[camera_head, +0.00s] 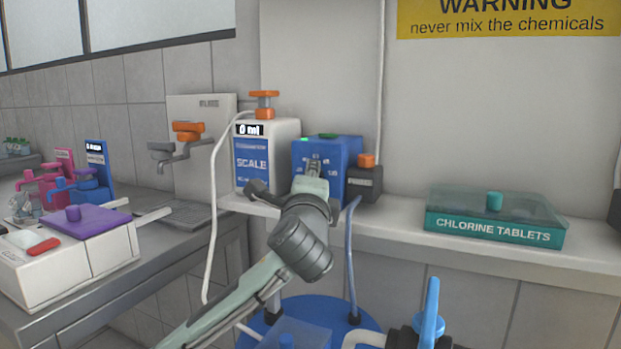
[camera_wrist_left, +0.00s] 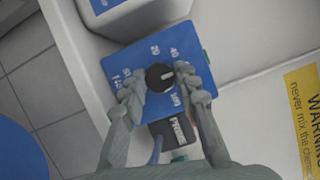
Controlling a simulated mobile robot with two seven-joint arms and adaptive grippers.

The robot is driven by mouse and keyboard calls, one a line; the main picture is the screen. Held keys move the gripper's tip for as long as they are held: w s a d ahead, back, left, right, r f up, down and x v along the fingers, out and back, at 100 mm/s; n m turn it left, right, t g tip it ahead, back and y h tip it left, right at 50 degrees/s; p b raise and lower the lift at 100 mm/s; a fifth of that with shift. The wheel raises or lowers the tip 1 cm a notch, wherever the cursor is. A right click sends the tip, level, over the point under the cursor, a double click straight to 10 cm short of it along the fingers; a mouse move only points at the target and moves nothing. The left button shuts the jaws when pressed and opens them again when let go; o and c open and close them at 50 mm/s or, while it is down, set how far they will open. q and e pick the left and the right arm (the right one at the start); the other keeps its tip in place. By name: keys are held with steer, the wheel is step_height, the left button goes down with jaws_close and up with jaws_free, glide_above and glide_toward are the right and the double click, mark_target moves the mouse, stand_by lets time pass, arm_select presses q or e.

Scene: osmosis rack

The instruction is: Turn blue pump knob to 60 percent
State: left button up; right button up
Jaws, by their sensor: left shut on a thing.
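The blue pump box (camera_head: 345,160) stands on the ledge at the middle of the head view. Its blue dial face (camera_wrist_left: 120,68) fills the centre of the left wrist view. The round black knob (camera_wrist_left: 158,78) has a light mark pointing right in that view, just below the printed 40. My left gripper (camera_head: 313,172) is at the front of the pump. In the left wrist view its grey fingers (camera_wrist_left: 162,84) are shut on the knob, one on each side. The right finger hides part of the scale. My right gripper is not seen.
A white and blue scale (camera_head: 284,165) stands left of the pump. A chlorine tablets box (camera_head: 495,225) sits further right, with bare ledge between.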

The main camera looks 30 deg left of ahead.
arm_select(q)
steer(key=o, duration=1.2)
steer(key=shift+c, duration=0.2)
steer(key=v, duration=0.7)
steer(key=shift+s, duration=0.25)
steer(key=shift+d, duration=0.1)
